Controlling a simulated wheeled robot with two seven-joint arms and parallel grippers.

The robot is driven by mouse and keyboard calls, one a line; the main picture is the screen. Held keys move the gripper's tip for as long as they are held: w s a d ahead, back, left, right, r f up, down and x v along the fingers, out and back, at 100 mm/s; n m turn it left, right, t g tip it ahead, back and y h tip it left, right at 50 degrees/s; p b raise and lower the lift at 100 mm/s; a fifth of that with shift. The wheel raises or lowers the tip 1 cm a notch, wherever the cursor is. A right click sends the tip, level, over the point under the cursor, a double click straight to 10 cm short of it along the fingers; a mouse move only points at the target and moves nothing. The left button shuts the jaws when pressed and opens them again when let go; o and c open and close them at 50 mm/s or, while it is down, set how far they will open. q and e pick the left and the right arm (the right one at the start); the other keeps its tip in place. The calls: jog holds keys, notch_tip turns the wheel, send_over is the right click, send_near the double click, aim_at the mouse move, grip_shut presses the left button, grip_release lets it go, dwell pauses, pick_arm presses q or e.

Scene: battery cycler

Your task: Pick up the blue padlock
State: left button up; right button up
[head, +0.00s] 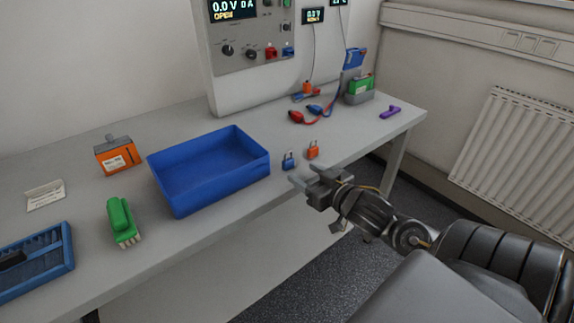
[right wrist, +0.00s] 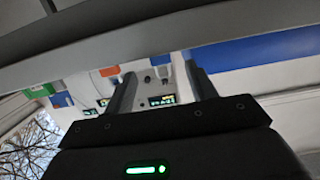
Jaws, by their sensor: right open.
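The small blue padlock (head: 289,162) stands on the grey table near its front edge, just right of the blue tray, its shackle up. My right gripper (head: 308,175) is open and empty, close to the padlock on its right and near side, by the table's front edge. The fingers appear apart from the padlock. In the right wrist view the two fingers of my gripper (right wrist: 160,72) are spread, and I cannot make out the padlock there. My left gripper is not in view.
An orange padlock (head: 312,151) stands just right and behind. The blue tray (head: 183,206) is left. The table edge (right wrist: 60,62) crosses the right wrist view. Red and blue clips (head: 297,117) lie farther back.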

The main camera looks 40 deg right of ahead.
aim_at(290, 163)
jog(key=shift+w+d+f+b, duration=0.15)
jog(key=shift+w+b, duration=0.1)
jog(key=shift+w, duration=0.2)
jog(key=shift+w+a+f+b, duration=0.15)
jog(key=shift+w+b, duration=0.1)
jog(key=shift+w, duration=0.2)
jog(key=shift+w+d+r, duration=0.1)
jog(key=shift+w+d, duration=0.1)
jog(key=shift+w, duration=0.45)
jog(key=shift+w+a, duration=0.1)
jog(key=shift+w, duration=0.55)
jog(key=w, duration=0.4)
jog(key=shift+w+p, duration=0.1)
jog(key=shift+p, duration=0.25)
jog(key=shift+w, duration=0.5)
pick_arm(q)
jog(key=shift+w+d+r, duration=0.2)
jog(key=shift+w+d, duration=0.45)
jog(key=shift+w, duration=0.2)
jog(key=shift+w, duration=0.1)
pick_arm(e)
jog(key=shift+c, duration=0.7)
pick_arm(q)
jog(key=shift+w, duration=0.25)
pick_arm(e)
jog(key=c, duration=1)
